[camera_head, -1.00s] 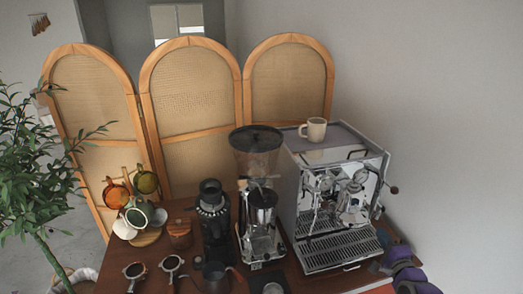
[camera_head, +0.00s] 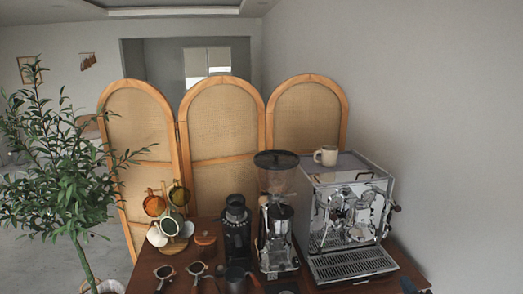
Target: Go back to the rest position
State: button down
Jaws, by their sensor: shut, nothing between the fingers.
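My gripper is not in view. The wooden cart top (camera_head: 319,287) shows along the bottom of the picture. On it stand a silver espresso machine (camera_head: 382,183) at the right and a grinder with a clear hopper (camera_head: 275,180) to its left. A cream mug (camera_head: 326,156) stands upright on top of the espresso machine. A smaller black grinder (camera_head: 236,228) stands left of the clear-hopper grinder.
Several cups hang on a stand (camera_head: 174,246) at the cart's left, near a wooden canister (camera_head: 206,244). Two portafilters (camera_head: 165,272) lie in front. A folding screen (camera_head: 222,125) stands behind, and a potted plant (camera_head: 70,185) at left. A wall bounds the right side.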

jog(key=w+a+f+n+g+y, duration=0.25)
jog(key=a+n+g, duration=0.3)
jog(key=a, duration=0.35)
jog(key=s+a+n+g+b, duration=0.1)
jog(key=s+a+n+g, duration=0.4)
jog(key=a, duration=0.4)
jog(key=s+a+r+n+g, duration=0.2)
jog(key=s+a, duration=0.3)
jog(key=s, duration=0.5)
jog(key=s+a+r+n+g+b, duration=0.1)
jog(key=s+a+r+n+g, duration=0.2)
jog(key=s, duration=0.7)
jog(key=s+a+r+n+g, duration=0.3)
jog(key=s+a, duration=0.4)
jog(key=s, duration=0.4)
jog(key=shift+a+g+h, duration=0.3)
jog(key=shift+g+h, duration=0.05)
jog(key=shift+g, duration=0.1)
